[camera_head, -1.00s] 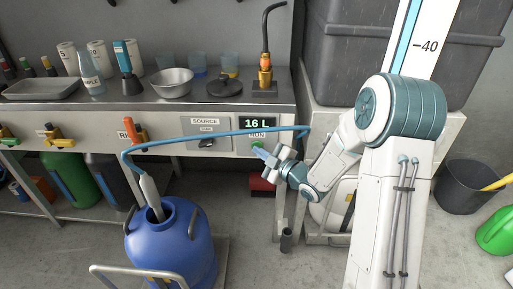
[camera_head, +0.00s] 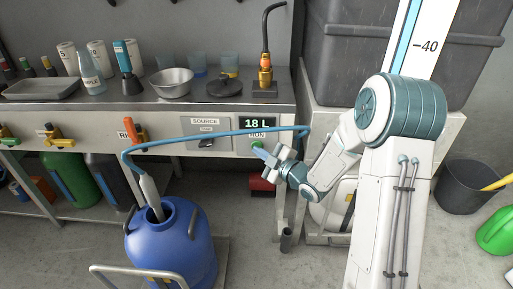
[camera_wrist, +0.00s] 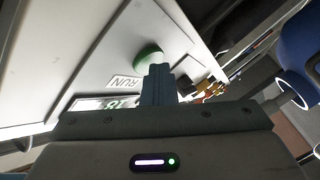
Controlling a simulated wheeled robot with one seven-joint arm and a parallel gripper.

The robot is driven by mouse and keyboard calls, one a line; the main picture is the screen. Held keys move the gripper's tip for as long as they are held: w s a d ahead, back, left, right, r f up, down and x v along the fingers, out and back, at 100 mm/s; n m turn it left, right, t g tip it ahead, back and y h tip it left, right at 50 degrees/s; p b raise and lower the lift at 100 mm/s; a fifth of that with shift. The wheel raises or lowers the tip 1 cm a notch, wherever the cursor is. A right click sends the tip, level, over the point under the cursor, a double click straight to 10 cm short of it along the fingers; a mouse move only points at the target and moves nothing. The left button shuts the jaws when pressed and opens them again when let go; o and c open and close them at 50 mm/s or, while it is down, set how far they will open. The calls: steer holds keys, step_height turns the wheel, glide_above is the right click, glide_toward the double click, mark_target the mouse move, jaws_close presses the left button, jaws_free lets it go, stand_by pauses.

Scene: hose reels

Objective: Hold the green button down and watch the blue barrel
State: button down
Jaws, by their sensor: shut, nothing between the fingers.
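The green button (camera_head: 257,144) sits on the bench's front panel under the display (camera_head: 257,123), which reads 18 L. My gripper (camera_head: 260,153) is shut and empty, its fingertips at the button. In the wrist view the shut fingers (camera_wrist: 158,75) overlap the lower part of the green button (camera_wrist: 149,56) and appear to touch it. The liquid level inside cannot be seen.
The SOURCE selector (camera_head: 208,142) is left of the button. An orange-handled valve (camera_head: 134,131) is further left. The blue hose arcs across the front of the panel above my gripper. A metal hand truck (camera_head: 128,271) stands against the barrel.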

stand_by(0.3)
steer(key=shift+s+b, duration=0.4)
steer(key=shift+s, duration=0.5)
steer(key=shift+s+a+b, duration=0.1)
steer(key=shift+s+b, duration=0.7)
steer(key=shift+s, duration=1.75)
